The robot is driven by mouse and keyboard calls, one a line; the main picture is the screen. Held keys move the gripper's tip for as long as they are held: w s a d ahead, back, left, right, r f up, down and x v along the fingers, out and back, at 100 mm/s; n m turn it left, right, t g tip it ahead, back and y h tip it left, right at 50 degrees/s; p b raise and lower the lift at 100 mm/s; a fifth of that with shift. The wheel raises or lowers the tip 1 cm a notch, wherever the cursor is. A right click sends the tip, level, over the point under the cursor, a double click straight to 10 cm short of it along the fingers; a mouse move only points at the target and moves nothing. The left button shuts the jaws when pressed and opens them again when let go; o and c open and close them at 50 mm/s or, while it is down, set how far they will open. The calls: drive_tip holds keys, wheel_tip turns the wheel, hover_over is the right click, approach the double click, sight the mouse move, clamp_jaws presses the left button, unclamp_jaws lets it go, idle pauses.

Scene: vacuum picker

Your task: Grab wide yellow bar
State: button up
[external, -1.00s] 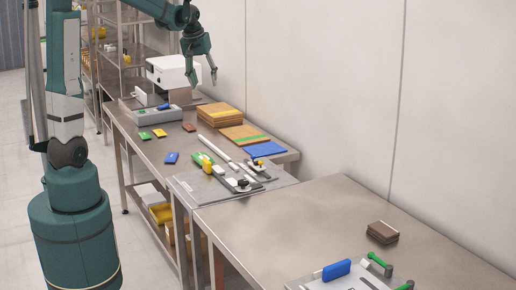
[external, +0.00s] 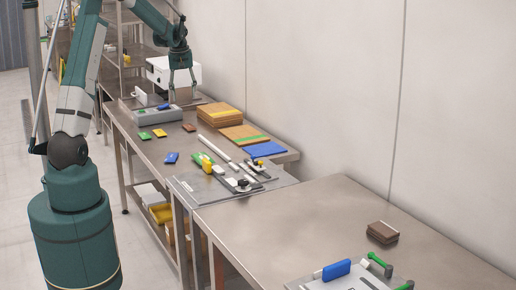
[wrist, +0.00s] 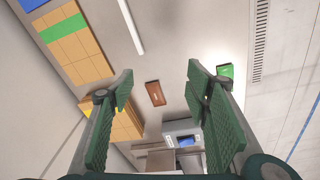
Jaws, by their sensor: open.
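A flat yellow block (external: 160,133) lies on the far metal table, between a green block (external: 144,135) and a brown block (external: 189,127). It is probably the wide yellow bar. My gripper (external: 183,88) is open and empty, pointing down above the far part of the table. In the wrist view my gripper (wrist: 160,74) has its fingers spread, with the brown block (wrist: 155,93) in the gap and the green block (wrist: 226,70) beyond the right finger. The yellow block is mostly hidden there, apparently behind the right finger.
A stack of tan boards (external: 219,115) stands right of the blocks. A grey box (external: 158,115) and a white machine (external: 173,72) stand at the far end. A tray (external: 240,190) with tools and a small yellow piece (external: 207,167) lies nearer. The near table's middle is clear.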

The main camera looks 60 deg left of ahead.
drive_tip(key=s+a+f+n, duration=0.25)
drive_tip(key=a+f, duration=0.35)
drive_tip(key=a, duration=0.3)
drive_tip(key=n+g+h, duration=0.1)
hover_over(159, 131)
wheel_tip(159, 131, down, 8)
drive_tip(key=shift+s+d, duration=0.1)
drive_tip(key=shift+d, duration=0.05)
drive_tip(key=shift+f, duration=1.3)
drive_tip(key=shift+f, duration=0.1)
drive_tip(key=shift+f+b, duration=0.4)
drive_tip(key=shift+f, duration=2.15)
drive_tip(key=shift+c, duration=0.4)
